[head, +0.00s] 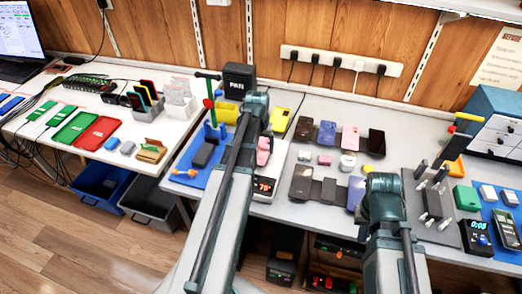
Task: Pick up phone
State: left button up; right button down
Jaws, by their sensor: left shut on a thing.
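Several phones lie on the right table in two loose rows. The back row has a dark phone (304,128), a purple-blue phone (327,132), a pink phone (350,137) and a black phone (376,142). The front row has dark phones (301,182) and a blue phone (356,193). A pink object (264,150), partly covered, shows just right of my left arm; I cannot tell whether it is held. My left arm reaches over the table's left part and hides its fingers. My right arm ends in front of the phones, its fingers also hidden.
The left table holds a green tray (72,127), a red tray (97,131) and card holders. A tool stand (432,204), a timer (478,240) and a blue drawer cabinet (497,122) fill the right end. A power strip (341,62) is on the wall.

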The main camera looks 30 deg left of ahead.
pick_arm(q)
jog(key=shift+c, duration=1.2)
jog(key=shift+r, duration=0.1)
pick_arm(e)
jog(key=shift+r, duration=0.1)
